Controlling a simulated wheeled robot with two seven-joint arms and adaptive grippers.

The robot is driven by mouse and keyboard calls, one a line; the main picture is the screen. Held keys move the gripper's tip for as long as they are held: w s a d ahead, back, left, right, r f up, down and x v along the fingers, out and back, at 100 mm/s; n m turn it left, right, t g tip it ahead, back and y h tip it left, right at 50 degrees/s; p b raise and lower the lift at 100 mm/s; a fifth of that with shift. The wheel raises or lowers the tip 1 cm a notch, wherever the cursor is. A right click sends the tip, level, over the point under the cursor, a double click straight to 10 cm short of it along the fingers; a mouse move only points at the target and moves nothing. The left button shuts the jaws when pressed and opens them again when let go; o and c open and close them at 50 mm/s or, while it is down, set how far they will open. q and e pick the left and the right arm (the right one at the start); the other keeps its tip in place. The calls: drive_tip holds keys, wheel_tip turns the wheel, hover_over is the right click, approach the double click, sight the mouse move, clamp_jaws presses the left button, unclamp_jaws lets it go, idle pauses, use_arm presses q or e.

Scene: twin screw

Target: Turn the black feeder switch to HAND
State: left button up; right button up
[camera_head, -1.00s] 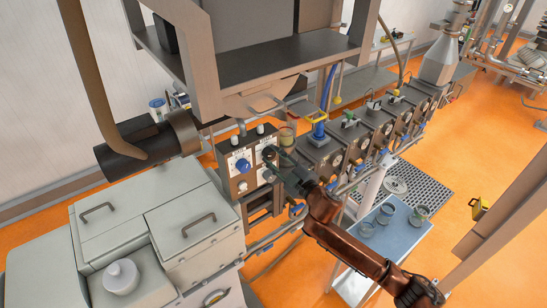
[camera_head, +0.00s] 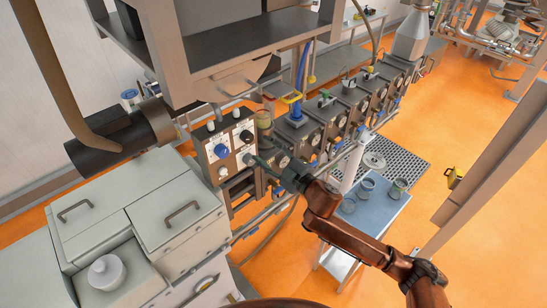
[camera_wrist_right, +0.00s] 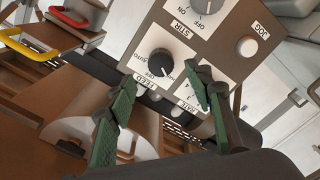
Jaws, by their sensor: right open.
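The black feeder switch (camera_head: 246,136) is at the upper right of the control panel (camera_head: 211,137). In the right wrist view the black feeder switch (camera_wrist_right: 160,62) shows upside down, with FEED, AUTO and other small labels around it; I cannot tell its pointer position surely. My right gripper (camera_head: 262,161) is in front of the panel's lower right. In the wrist view its green fingers (camera_wrist_right: 159,72) are open and empty, appearing on either side of the switch, apart from it. The rate dial is partly hidden by a finger. My left gripper is not in view.
A row of gauge-fitted barrel blocks (camera_head: 340,110) runs away to the right. A blue-topped cart (camera_head: 372,218) with glass jars stands below.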

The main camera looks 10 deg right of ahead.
drive_tip(key=shift+v, duration=2.4)
